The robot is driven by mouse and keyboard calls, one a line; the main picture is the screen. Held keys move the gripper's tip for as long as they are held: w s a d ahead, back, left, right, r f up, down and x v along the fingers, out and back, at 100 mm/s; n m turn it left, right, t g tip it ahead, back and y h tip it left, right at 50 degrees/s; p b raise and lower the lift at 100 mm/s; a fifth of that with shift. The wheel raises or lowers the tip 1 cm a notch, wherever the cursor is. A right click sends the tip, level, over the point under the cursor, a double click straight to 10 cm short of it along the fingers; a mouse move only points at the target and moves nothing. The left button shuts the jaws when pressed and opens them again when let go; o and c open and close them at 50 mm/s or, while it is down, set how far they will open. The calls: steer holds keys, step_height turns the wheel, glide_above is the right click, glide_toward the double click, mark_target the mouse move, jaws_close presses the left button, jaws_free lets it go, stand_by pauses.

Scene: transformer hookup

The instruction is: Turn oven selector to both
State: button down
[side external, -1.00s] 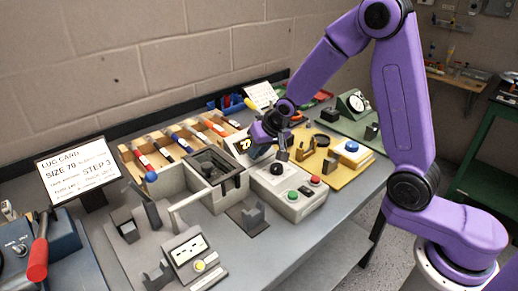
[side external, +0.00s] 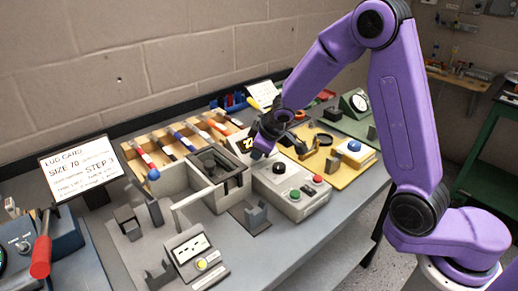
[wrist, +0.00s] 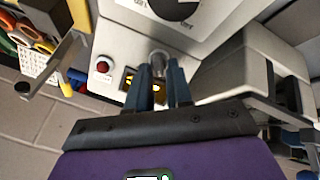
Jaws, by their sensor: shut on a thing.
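A grey control box (side external: 315,203) carries a black round knob (side external: 279,168), a green button (side external: 294,194), a red button (side external: 317,179) and a lit amber display (side external: 243,146). My gripper (side external: 258,154) is low over the back-left part of this box, behind the black knob. In the wrist view my gripper (wrist: 160,72) is shut on a small grey selector knob (wrist: 159,58), beside the amber display (wrist: 130,82). The black knob (wrist: 175,6) is cut off at the top edge. The selector's position marks are not readable.
A grey open-topped oven-like block (side external: 217,177) stands left of the box. A yellow fixture board (side external: 330,155) is to its right. A card stand (side external: 80,172) and a red-handled tool (side external: 41,255) are at the left. A red indicator (wrist: 102,65) lies near the display.

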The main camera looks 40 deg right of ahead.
steer(key=shift+n, duration=0.5)
steer(key=c, duration=1.1)
jaws_free()
steer(key=shift+r, duration=0.1)
steer(key=shift+v, duration=0.9)
steer(key=v, duration=1.5)
steer(key=shift+s+a, duration=0.25)
steer(key=shift+r, duration=0.1)
